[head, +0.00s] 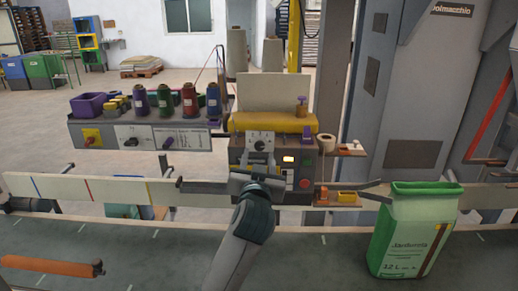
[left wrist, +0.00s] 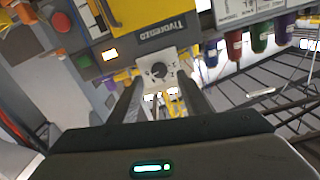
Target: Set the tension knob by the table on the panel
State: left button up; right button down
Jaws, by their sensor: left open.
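The sewing head (head: 240,156) has a yellow top and a dark front panel. A pale plate with a round dark knob (head: 260,145) sits on that front; the knob also shows in the left wrist view (left wrist: 158,71). My left gripper (head: 260,160) is open in front of the plate, with its fingers pointing at it. The knob's fine markings are too small to read. My right gripper is out of view.
A red button (head: 305,184) and lit display (head: 288,160) are close right of the knob. A green-white sack (head: 412,235) stands on the conveyor (head: 330,255).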

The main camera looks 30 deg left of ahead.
aim_at(260, 147)
pick_arm(q)
jog(key=shift+p+x, duration=0.45)
jog(key=shift+x, duration=1.9)
jog(key=shift+d, duration=0.1)
jog(key=shift+c, duration=0.5)
jog(key=c, duration=0.9)
